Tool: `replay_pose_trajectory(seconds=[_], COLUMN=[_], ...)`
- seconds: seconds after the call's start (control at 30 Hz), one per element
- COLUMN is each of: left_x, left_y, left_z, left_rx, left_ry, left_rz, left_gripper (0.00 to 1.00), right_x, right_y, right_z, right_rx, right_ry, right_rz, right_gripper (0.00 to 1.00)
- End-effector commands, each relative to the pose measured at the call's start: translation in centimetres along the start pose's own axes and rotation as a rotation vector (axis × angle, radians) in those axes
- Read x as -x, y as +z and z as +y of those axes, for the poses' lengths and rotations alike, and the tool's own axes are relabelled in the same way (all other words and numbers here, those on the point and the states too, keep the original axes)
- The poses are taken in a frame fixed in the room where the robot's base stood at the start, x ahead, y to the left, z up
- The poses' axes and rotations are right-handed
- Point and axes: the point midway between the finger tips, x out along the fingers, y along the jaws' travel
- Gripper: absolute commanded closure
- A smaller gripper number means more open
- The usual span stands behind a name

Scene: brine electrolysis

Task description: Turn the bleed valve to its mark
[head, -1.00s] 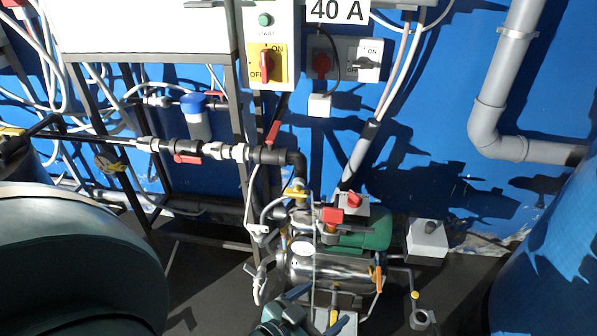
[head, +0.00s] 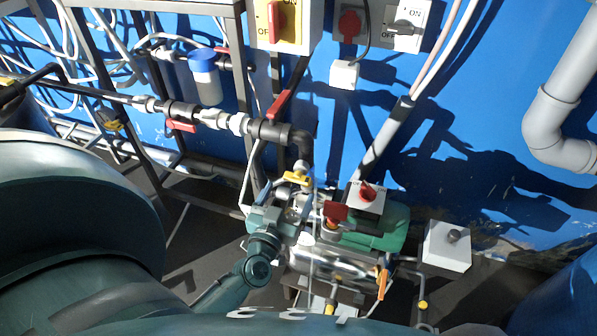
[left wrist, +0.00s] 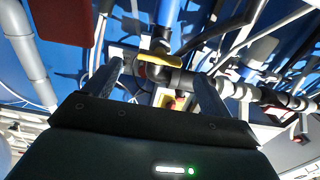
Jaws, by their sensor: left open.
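A small valve with a yellow handle (head: 297,178) sits below the black elbow of the pipe, above the steel pump. I see no mark beside it and cannot tell for sure that it is the bleed valve. My left gripper (head: 287,207) is just below this handle in the head view, its fingers partly lost against the fittings. In the left wrist view the yellow handle (left wrist: 158,60) shows beyond and between the fingertips of the open left gripper (left wrist: 160,76). The fingers do not visibly grip it. My right gripper is not in view.
A dark red handle (head: 336,211) and a red switch on a grey box (head: 367,196) stand close on the right. Red-handled pipe valves (head: 181,126) are at upper left. An orange handle (head: 383,283) is at lower right. A grey-white box (head: 447,246) stands on the floor.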

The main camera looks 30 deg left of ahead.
Motion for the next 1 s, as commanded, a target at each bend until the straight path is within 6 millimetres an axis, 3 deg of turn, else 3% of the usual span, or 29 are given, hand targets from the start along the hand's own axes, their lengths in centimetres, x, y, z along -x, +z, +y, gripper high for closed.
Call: replay_pose_trajectory(seconds=[0.2, 0.4, 0.8, 1.0], left_x=[-4.7, -7.3, -8.1, -8.1], left_y=[0.0, 0.0, 0.0, 0.0], left_z=[0.0, 0.0, 0.0, 0.0], left_rx=[-0.001, -0.002, -0.001, -0.001], left_ry=[0.000, 0.001, 0.001, 0.001], left_rz=[0.003, 0.001, -0.001, 0.000], left_gripper=[0.16, 0.16, 0.16, 0.31], right_x=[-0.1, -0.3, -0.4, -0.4], right_y=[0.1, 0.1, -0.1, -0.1], right_z=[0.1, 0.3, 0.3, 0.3], right_rx=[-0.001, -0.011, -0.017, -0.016], right_ry=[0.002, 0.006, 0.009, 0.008], right_rz=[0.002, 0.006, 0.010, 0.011], right_gripper=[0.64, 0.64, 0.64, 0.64])
